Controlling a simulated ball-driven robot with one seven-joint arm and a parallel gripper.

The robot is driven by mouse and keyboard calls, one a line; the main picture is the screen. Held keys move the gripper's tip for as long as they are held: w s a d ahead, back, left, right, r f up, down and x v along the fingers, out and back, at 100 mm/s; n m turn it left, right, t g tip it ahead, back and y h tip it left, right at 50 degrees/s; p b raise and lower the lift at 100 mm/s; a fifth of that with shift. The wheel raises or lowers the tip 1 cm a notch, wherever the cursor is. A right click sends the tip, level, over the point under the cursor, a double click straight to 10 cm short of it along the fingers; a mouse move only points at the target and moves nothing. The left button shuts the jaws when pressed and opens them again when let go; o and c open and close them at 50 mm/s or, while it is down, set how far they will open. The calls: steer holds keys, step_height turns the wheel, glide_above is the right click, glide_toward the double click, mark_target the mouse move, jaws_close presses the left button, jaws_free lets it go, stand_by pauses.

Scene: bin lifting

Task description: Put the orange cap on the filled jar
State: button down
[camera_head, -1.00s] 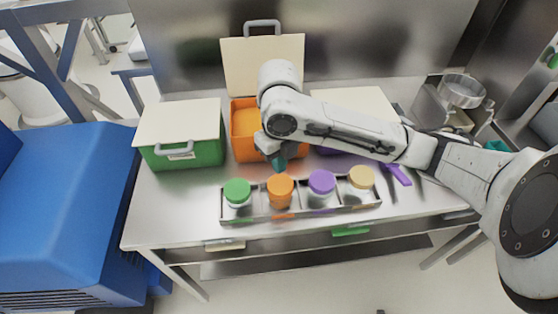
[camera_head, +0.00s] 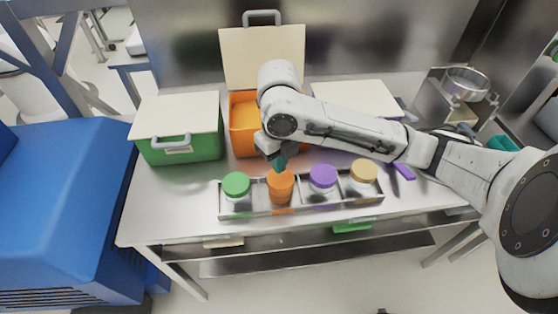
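The orange cap (camera_head: 280,181) is on top of the orange-filled jar (camera_head: 281,200), which stands in the second compartment from the left of the metal tray (camera_head: 329,209). Whether the cap is fully seated is too small to tell. My gripper (camera_head: 279,165) points down right above the cap, its teal fingertips at or touching the cap's far upper edge. The fingers are small and partly hidden by my wrist, so their opening does not show.
Jars with green (camera_head: 236,184), purple (camera_head: 323,176) and tan (camera_head: 364,171) lids share the tray. Behind stand a closed green bin (camera_head: 182,149) and an open orange bin (camera_head: 243,132) with its lid raised. A purple-handled tool (camera_head: 405,171) lies at right. Table is clear at front left.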

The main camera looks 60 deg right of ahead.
steer(key=shift+f+b, duration=1.2)
steer(key=shift+f, duration=0.15)
steer(key=shift+r, duration=0.25)
step_height(320, 180, up, 7)
steer(key=p, duration=0.5)
steer(key=shift+f, duration=0.15)
stand_by(0.7)
